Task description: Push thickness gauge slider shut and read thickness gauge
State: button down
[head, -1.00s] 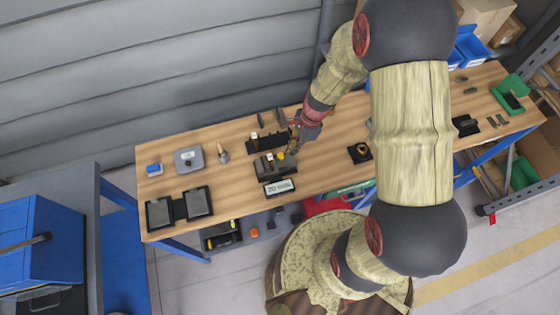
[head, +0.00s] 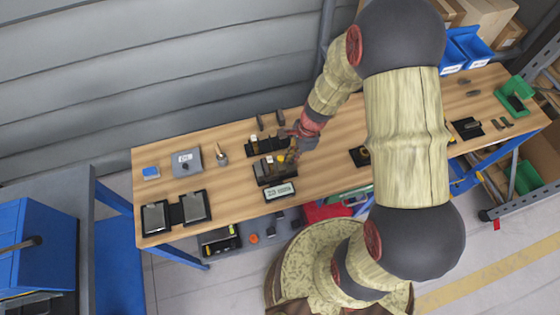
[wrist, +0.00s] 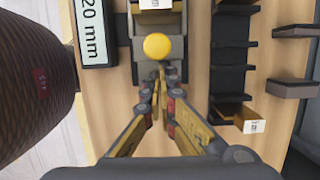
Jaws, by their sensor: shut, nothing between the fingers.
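The thickness gauge (head: 266,178) is a dark block on the wooden bench, with a round yellow knob on its slider. The knob (wrist: 157,46) shows clearly in the wrist view. The gauge's display (head: 280,191) stands in front of it; in the wrist view the display (wrist: 94,30) ends in "20 mm", with its left part cut off. My gripper (wrist: 159,72) is shut and empty, its tips right beside the knob; I cannot tell whether they touch it. In the head view my gripper (head: 292,156) is at the gauge's right end and partly hides it.
A dark rack (head: 262,146) with slots lies behind the gauge, close to my gripper. A grey box (head: 187,161) and two dark trays (head: 155,217) (head: 195,206) are at the left. A black pad (head: 359,156) lies to the right. Bare bench (head: 325,175) lies between.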

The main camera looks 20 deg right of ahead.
jog(key=shift+a, duration=1.2)
dwell(0.3)
jog(key=p+v, duration=0.5)
jog(key=v, duration=0.1)
jog(key=shift+r+p, duration=0.1)
jog(key=shift+p, duration=0.3)
dwell(0.3)
jog(key=v, duration=1.2)
